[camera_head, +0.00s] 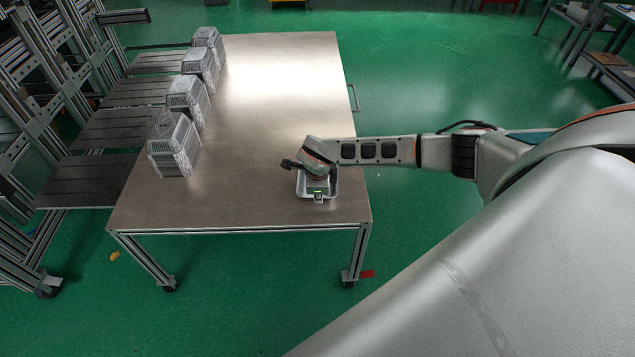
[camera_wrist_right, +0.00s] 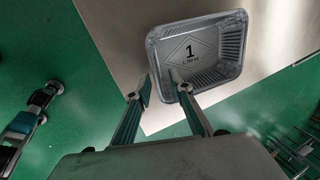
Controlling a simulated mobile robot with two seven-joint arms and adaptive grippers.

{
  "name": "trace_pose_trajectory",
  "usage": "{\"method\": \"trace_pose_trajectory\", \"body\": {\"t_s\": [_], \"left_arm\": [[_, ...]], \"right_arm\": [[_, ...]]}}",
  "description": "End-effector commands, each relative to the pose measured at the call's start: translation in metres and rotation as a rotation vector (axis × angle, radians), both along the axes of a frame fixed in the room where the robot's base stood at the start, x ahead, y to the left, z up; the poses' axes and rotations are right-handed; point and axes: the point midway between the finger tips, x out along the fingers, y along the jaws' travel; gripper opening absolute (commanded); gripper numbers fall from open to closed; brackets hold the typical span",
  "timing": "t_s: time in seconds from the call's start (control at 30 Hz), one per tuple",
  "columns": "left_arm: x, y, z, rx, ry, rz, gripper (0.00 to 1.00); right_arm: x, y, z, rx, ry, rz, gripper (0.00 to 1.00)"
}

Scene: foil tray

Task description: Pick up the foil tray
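The foil tray (camera_wrist_right: 205,48) is a silver rectangular container with ribbed walls and a "1" printed on its base. It sits upright on the table near the front right corner, and part of it (camera_head: 302,187) shows under my right arm in the head view. My right gripper (camera_head: 318,195) points down over the tray. In the right wrist view its two fingers (camera_wrist_right: 160,82) are apart. One finger is at the outside of the tray's near corner and the other overlaps the tray's interior; contact cannot be told. My left gripper is not in view.
The metal table (camera_head: 270,110) is mostly bare. A rack with dark shelves (camera_head: 90,180) adjoins on the left. Green floor lies around the table.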

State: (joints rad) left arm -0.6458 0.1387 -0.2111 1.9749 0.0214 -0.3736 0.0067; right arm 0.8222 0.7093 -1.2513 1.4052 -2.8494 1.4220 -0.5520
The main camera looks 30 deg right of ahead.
Motion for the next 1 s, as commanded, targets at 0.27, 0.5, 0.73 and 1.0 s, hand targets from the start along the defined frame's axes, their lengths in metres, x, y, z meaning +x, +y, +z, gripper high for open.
{"method": "trace_pose_trajectory", "body": {"t_s": [0.27,0.5,0.73,1.0], "left_arm": [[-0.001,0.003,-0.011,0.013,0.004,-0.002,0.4],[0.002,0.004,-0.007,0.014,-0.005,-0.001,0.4],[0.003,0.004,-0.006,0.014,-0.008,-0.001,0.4],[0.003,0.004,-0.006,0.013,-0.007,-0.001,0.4]], "right_arm": [[0.01,-0.002,-0.039,0.001,0.003,0.0,0.21],[0.012,-0.003,-0.041,0.001,-0.001,0.002,0.21],[0.012,-0.003,-0.041,0.002,0.0,0.002,0.21],[0.012,-0.003,-0.042,0.002,0.0,0.002,0.0]]}}
